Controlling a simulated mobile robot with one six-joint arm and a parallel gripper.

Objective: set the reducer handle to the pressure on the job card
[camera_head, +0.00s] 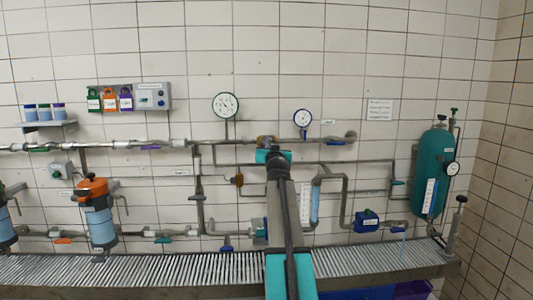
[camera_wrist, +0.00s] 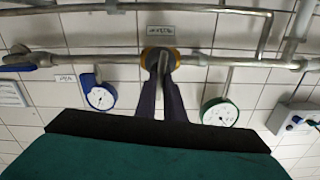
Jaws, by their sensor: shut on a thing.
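The brass-coloured reducer (camera_head: 264,140) sits on the upper pipe between two gauges. It shows in the wrist view as a brass ring (camera_wrist: 148,54) at the ends of my fingers. My gripper (camera_wrist: 160,62) is shut on the reducer handle, which is mostly hidden by the fingers; its angle cannot be told. In the head view my teal wrist (camera_head: 272,155) covers the reducer's lower part. The green-rimmed gauge (camera_head: 226,105) and blue-rimmed gauge (camera_head: 303,118) flank the reducer; their readings are too small to tell. A white card (camera_head: 379,110) hangs on the wall, its text unreadable.
A teal tank (camera_head: 431,172) stands at the right. A grating ledge (camera_head: 190,266) runs along the front below the pipes. Coloured padlocks (camera_head: 109,100) hang beside a grey control box (camera_head: 153,96).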

